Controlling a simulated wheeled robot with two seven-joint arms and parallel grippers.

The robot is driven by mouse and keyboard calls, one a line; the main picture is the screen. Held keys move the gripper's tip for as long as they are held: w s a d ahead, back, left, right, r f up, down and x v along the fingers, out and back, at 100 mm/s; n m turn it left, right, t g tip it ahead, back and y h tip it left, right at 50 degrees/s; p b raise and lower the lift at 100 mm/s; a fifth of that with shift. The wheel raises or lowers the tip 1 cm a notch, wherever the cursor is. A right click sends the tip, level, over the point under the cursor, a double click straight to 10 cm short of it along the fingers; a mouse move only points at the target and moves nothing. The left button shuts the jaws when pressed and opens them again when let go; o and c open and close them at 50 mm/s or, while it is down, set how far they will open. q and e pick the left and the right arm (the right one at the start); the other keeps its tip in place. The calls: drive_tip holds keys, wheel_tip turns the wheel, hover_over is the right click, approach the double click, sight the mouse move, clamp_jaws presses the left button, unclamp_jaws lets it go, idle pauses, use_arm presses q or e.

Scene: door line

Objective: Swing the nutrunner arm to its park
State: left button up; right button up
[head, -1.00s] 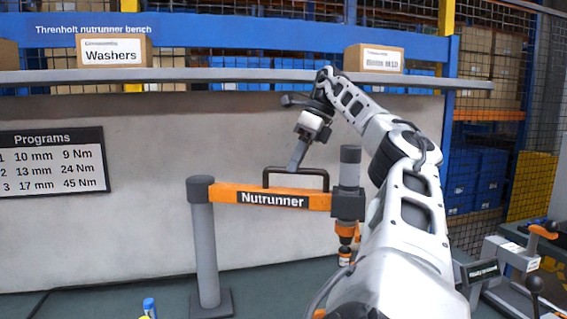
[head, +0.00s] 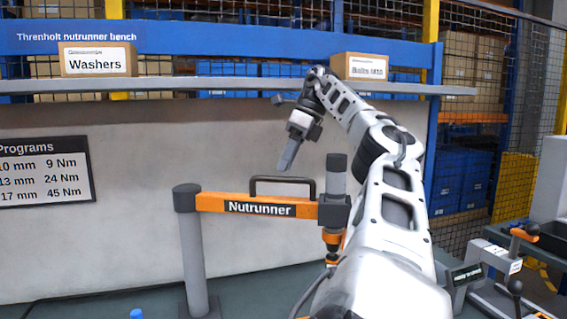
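The orange nutrunner arm (head: 212,202) reaches from a grey post (head: 195,255) on the left to the grey nutrunner tool (head: 335,210) on the right. A dark bar handle (head: 283,180) stands on top of the arm. My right forearm covers the area right of the tool. My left gripper is out of view.
A shelf (head: 200,83) with a Washers box (head: 97,60) and a second labelled box (head: 360,66) runs above the arm. A Programs board (head: 45,172) hangs at left. A device with an orange-topped lever (head: 522,234) stands at right. The bench left of the tool looks mostly clear.

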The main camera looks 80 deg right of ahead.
drive_tip(key=shift+p+v, duration=0.9)
drive_tip(key=shift+v, duration=1.7)
